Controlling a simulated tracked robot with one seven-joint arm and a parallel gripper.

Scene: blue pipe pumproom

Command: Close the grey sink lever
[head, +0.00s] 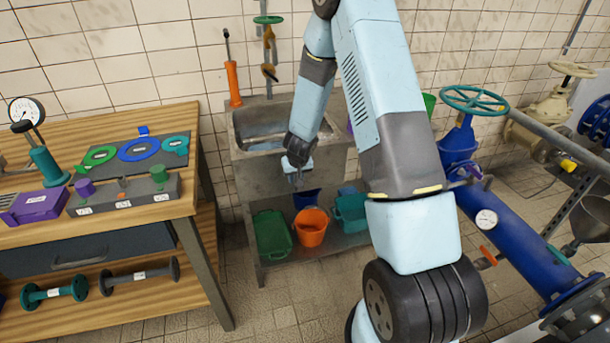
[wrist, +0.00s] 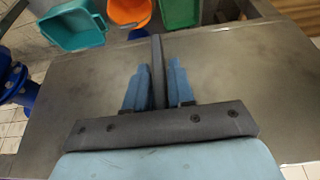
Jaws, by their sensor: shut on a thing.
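The grey sink (head: 245,170) stands against the tiled wall, with its basin open at the top. The grey sink lever (wrist: 157,62) is a thin dark bar on the sink's front panel (wrist: 225,70). In the wrist view it runs between the two blue fingers of my gripper (wrist: 159,85). My gripper is shut on the lever, and the fingers hide its lower part. In the head view my gripper (head: 296,178) is at the sink's front face, below the rim. The lever is too small and covered to make out there.
Below the sink are a green tub (head: 272,235), an orange bucket (head: 311,228), a blue bucket (head: 306,198) and a teal tub (head: 350,210). A wooden workbench (head: 150,215) stands left. A blue pipe (head: 520,240) with a teal handwheel (head: 473,99) is at right.

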